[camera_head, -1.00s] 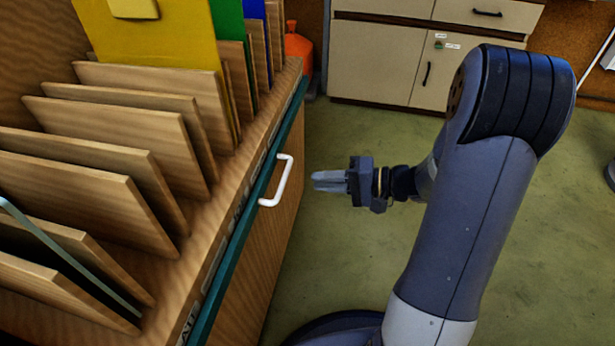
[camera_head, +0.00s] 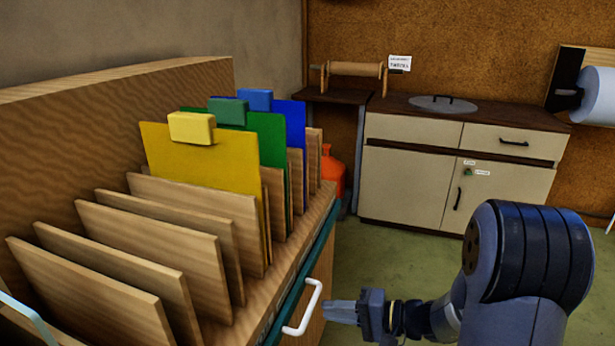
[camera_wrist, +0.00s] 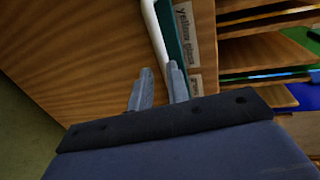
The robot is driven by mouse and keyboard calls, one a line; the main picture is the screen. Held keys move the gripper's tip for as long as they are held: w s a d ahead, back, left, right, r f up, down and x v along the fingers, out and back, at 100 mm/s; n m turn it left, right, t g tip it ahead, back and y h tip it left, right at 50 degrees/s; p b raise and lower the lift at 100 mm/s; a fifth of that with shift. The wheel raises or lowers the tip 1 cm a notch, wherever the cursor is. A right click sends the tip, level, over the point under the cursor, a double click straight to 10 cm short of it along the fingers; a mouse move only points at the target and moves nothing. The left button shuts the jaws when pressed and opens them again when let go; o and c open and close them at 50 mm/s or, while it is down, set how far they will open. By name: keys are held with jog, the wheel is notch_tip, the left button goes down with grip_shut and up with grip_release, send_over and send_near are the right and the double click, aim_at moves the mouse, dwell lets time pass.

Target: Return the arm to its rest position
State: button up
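My arm (camera_head: 530,255) stands at the lower right of the head view, its upper joint raised and its forearm reaching left. My gripper (camera_head: 340,311) points left toward the white handle (camera_head: 304,308) on the rack's front, with a small gap between them in the picture. In the wrist view my gripper (camera_wrist: 160,88) shows two grey fingers spread apart with nothing between them. The white handle (camera_wrist: 153,30) shows just beyond the fingertips there. My arm's base is out of the head view.
A wooden rack (camera_head: 285,293) with upright boards and a yellow sheet (camera_head: 205,160), a green sheet (camera_head: 270,140) and a blue sheet (camera_head: 296,120) fills the left. An orange container (camera_head: 333,172) and a cream cabinet (camera_head: 405,185) stand behind. Green floor (camera_head: 385,255) is open between.

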aim_at(312, 305)
jog(key=b+x, duration=0.1)
jog(key=x, duration=0.4)
jog(key=shift+a, duration=0.15)
jog(key=shift+w+a+r, duration=0.1)
jog(key=shift+a+r, duration=0.1)
jog(key=shift+r+p, duration=0.2)
jog(key=shift+p, duration=0.3)
jog(key=shift+d+r, duration=0.1)
